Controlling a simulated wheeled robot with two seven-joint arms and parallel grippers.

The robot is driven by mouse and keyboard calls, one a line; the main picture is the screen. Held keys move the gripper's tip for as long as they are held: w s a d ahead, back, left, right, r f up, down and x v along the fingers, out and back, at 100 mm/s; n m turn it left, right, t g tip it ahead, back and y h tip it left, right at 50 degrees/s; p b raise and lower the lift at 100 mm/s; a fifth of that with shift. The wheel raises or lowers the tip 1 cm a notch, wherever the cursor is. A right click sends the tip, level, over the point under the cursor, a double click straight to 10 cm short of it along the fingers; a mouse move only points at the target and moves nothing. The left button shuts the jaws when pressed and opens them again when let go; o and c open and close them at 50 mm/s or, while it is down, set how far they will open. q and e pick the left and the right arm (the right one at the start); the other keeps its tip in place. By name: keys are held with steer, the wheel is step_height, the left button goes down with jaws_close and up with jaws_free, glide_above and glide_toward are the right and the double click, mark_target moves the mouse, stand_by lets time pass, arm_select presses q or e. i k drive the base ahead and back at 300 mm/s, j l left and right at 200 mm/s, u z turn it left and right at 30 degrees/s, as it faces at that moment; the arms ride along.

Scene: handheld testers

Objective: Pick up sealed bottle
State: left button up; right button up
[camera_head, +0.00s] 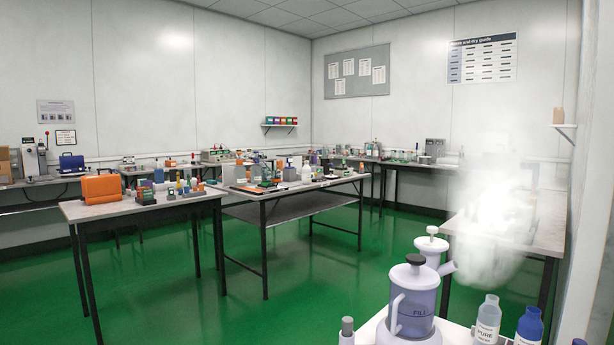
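Two bottles stand side by side at the bottom right, near me. One is a pale clear bottle (487,322) with a label reading "PURE" and a whitish cap. The other is a blue bottle (529,325) with a blue cap and a white label, its lower part cut off by the frame edge. I cannot tell which bottle is the sealed one. More small bottles (159,174) stand among items on the middle tables, too small to tell their caps. Neither of my grippers is in view.
A humidifier-like vessel marked "FILL" (413,298) stands left of the bottles on a white surface (372,328). Pale mist (497,215) hides part of the right table (546,222). An orange case (101,187) sits on the left table (85,210). Green floor (330,275) lies open between.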

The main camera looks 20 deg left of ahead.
mark_target(306, 173)
steer(key=i+j, duration=0.2)
steer(key=j, duration=0.3)
steer(key=i+j+u, duration=0.15)
steer(key=j, duration=0.3)
steer(key=i+j, duration=0.3)
steer(key=j, duration=0.2)
steer(key=i+j+u, duration=0.1)
steer(key=i+j, duration=0.15)
steer(key=j, duration=0.2)
steer(key=i+j, duration=0.25)
steer(key=j, duration=0.15)
steer(key=i+j+u, duration=0.15)
steer(key=j, duration=0.3)
steer(key=i+j+u, duration=0.15)
steer(key=i+u, duration=0.25)
steer(key=i, duration=0.95)
steer(key=i+l+u, duration=0.1)
steer(key=i+l, duration=0.4)
steer(key=l, duration=0.15)
steer(key=i+l+u, duration=0.25)
steer(key=i+l, duration=0.2)
steer(key=l, duration=0.2)
steer(key=i+l, duration=0.2)
steer(key=l, duration=0.15)
steer(key=i+l+u, duration=0.15)
steer(key=l, duration=0.2)
steer(key=i, duration=0.05)
